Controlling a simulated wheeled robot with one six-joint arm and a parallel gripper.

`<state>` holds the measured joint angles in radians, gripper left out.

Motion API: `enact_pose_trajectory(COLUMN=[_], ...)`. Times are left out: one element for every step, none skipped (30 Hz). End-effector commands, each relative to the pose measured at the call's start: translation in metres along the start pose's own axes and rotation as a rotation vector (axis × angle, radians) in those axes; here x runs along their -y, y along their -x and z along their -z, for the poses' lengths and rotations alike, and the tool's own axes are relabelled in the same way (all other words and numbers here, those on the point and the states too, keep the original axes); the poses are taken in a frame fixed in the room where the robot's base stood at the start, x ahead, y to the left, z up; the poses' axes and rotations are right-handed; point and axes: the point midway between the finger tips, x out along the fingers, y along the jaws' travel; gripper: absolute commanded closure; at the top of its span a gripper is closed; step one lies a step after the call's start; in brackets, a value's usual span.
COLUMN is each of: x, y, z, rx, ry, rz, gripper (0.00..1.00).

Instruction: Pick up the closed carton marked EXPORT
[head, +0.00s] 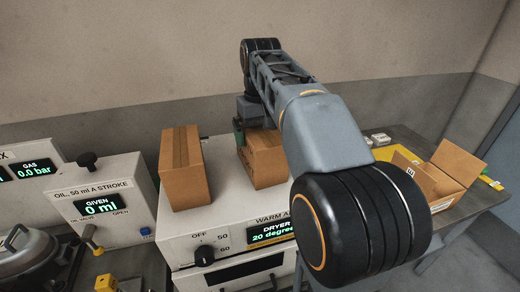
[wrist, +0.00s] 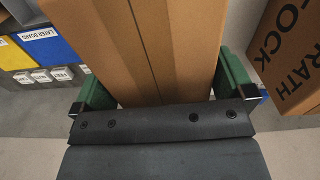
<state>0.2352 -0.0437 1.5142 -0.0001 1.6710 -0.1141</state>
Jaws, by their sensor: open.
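Two closed brown cartons stand on the white dryer cabinet in the head view: a left carton (head: 184,172) and a right carton (head: 266,162). No EXPORT mark is readable on either. In the wrist view my gripper (wrist: 166,82) is open, with one green finger on each side of the right carton (wrist: 150,45); I cannot tell whether they touch it. The left carton (wrist: 288,55) shows at the right of the wrist view, apart from the fingers, with partly visible lettering "OCK" and "RATH". In the head view my arm hides part of the right carton.
The dryer cabinet (head: 215,235) has a knob and a display at its front. An oil unit (head: 105,205) stands to its left. An open carton (head: 437,178) sits on the bench at the right. The left carton stands close beside the right one, with a gap between.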

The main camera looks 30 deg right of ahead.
Motion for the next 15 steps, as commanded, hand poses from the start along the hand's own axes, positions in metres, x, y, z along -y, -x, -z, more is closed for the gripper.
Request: enact_pose_trajectory(x=[-0.0001,-0.0001,-0.0001,-0.0001,-0.0002,-0.0002,-0.0002,-0.0002,-0.0002,-0.0002,-0.0002,-0.0002,-0.0002,-0.0002,-0.0001], y=[-0.0008,-0.0009,-0.0009,-0.0008,-0.0008,-0.0007,-0.0007,-0.0007,-0.0007,-0.0007,-0.0007,-0.0007,-0.0007,-0.0007,-0.0007], z=[-0.0001,0.0000,0.0000,0.0000,0.0000,0.0001,0.0001,0.0001,0.0001,0.0001,0.0001,0.0001,0.0001,0.0001,0.0001], rx=[-0.001,-0.001,-0.001,-0.001,-0.001,-0.001,0.000,0.000,0.000,0.000,0.000,0.000,0.000,0.000,0.000], ry=[0.000,0.000,0.000,0.000,0.000,0.000,0.000,0.000,0.000,0.000,0.000,0.000,0.000,0.000,0.000], rz=[0.000,0.000,0.000,0.000,0.000,0.000,0.000,0.000,0.000,0.000,0.000,0.000,0.000,0.000,0.000], gripper=[0.00,0.00,0.00,0.00,0.00,0.00,0.01,0.04,0.08,0.11,0.13,0.17,0.20,0.23,0.27])
